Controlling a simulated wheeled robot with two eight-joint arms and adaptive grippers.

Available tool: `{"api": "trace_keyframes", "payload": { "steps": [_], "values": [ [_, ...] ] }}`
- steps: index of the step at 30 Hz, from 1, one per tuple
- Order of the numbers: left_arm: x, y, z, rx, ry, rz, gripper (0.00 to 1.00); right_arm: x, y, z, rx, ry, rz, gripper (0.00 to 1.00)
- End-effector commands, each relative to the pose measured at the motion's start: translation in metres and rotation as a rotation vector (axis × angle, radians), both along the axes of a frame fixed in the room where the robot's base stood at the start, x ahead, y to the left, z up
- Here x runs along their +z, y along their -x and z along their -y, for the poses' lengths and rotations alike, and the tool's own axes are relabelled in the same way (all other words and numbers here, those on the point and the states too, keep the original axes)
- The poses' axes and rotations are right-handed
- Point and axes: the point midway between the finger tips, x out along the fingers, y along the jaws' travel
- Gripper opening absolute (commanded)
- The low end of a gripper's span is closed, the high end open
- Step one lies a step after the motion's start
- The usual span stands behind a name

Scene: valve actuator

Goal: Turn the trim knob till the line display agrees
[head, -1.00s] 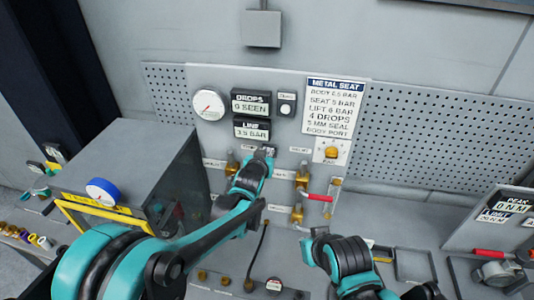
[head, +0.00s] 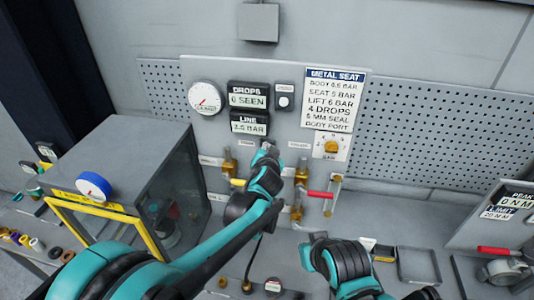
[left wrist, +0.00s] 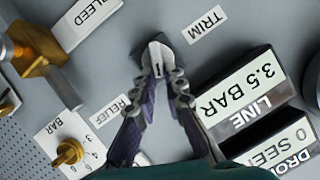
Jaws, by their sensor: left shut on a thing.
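The trim knob (left wrist: 155,52) is a small grey part on the panel beside the TRIM label (left wrist: 205,24) in the left wrist view. My left gripper (left wrist: 158,72) is shut on it, and its fingers hide much of it. In the head view this gripper (head: 268,147) reaches the panel just below the line display. The line display (head: 249,123) reads 3.5 BAR, also in the left wrist view (left wrist: 243,93). My right gripper (head: 316,238) is low on the right of my left arm, away from the knob; its jaws cannot be made out.
The drops display (head: 248,97) reads 0 SEEN. A METAL SEAT card (head: 334,98) lists SEAT 5 BAR and LIFT 6 BAR. A yellow BAR selector (head: 331,146) and brass valves (head: 301,175) are close by. A grey box with a yellow-framed opening (head: 130,160) stands left.

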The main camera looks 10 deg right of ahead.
Motion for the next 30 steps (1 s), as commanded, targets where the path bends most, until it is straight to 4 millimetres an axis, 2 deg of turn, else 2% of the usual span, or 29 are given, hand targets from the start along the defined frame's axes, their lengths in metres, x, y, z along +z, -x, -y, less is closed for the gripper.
{"api": "trace_keyframes", "payload": {
  "steps": [7, 23, 24, 25, 26, 30],
  "values": [
    [-0.0021, 0.0011, 0.0026, -0.001, -0.084, 0.035, 0.0, -0.0104, -0.0001, 0.0, 0.0, 0.0, 0.0, 0.0],
    [-0.0012, 0.0013, 0.003, 0.0, -0.107, 0.045, 0.0, -0.0115, 0.0, 0.0, 0.0, 0.0, 0.0, 0.0],
    [-0.0012, 0.0013, 0.003, 0.0, -0.107, 0.045, 0.21, -0.0115, 0.0, 0.0, 0.0, 0.0, 0.0, 0.0],
    [-0.0012, 0.0013, 0.003, 0.0, -0.107, 0.045, 0.29, -0.0115, 0.0, 0.0, 0.0, 0.0, 0.0, 0.0],
    [-0.0013, 0.0013, 0.003, 0.0, -0.107, 0.045, 0.32, -0.0115, 0.0, 0.0, 0.0, 0.0, 0.0, 0.0],
    [-0.0014, 0.0013, 0.0028, 0.0, -0.107, 0.045, 0.32, -0.0116, -0.0001, 0.0, 0.0, 0.0, 0.0, 0.0]
  ]
}}
